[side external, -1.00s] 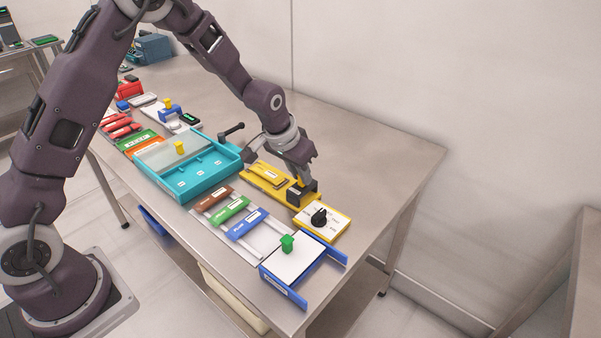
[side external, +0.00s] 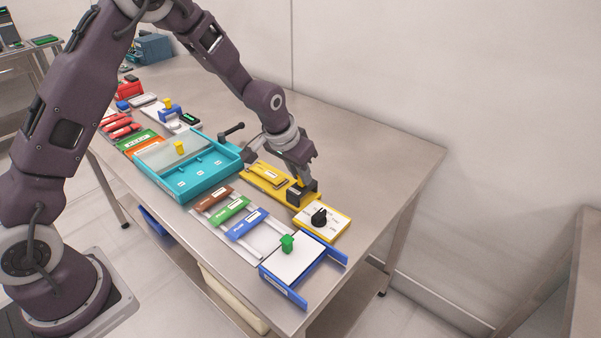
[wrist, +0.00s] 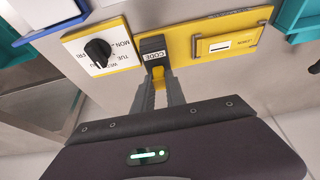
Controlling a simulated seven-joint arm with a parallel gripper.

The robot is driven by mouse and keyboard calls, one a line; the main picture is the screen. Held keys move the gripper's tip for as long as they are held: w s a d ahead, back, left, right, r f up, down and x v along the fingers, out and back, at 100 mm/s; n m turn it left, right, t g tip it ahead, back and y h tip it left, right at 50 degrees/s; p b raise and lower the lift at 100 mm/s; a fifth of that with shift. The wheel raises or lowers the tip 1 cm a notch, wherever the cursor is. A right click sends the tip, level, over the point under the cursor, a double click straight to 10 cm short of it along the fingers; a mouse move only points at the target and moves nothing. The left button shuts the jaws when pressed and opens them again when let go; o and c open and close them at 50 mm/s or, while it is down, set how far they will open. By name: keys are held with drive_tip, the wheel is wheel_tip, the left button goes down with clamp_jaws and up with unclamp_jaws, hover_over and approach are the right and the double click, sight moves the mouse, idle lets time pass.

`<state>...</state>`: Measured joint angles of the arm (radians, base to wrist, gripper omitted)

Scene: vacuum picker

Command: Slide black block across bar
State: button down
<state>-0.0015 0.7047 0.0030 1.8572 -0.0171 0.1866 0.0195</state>
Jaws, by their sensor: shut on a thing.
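The black block (side external: 296,194) sits on the yellow bar (side external: 268,181), at the bar's end nearest the white dial panel. In the wrist view the black block (wrist: 153,48) carries a white "CODE" label and stands at the left end of the yellow bar (wrist: 182,46). My gripper (side external: 300,182) reaches down to the block from above. In the wrist view my gripper (wrist: 158,76) has its fingers shut on a yellow part attached to the block. The fingers partly hide that yellow part.
A white panel with a black dial (side external: 322,219) stands close beside the block's end of the bar. A teal tray (side external: 195,178) and several coloured sliders (side external: 230,209) lie nearer my base. A white board with a green knob (side external: 292,259) is at the table's front corner. The table's back right is clear.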

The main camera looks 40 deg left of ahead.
idle(0.4)
drive_tip(key=a, duration=1.3)
drive_tip(key=shift+a, duration=0.1)
drive_tip(key=c, duration=1.4)
unclamp_jaws()
drive_tip(key=shift+o, duration=0.2)
drive_tip(key=shift+r, duration=0.1)
drive_tip(key=v, duration=0.7)
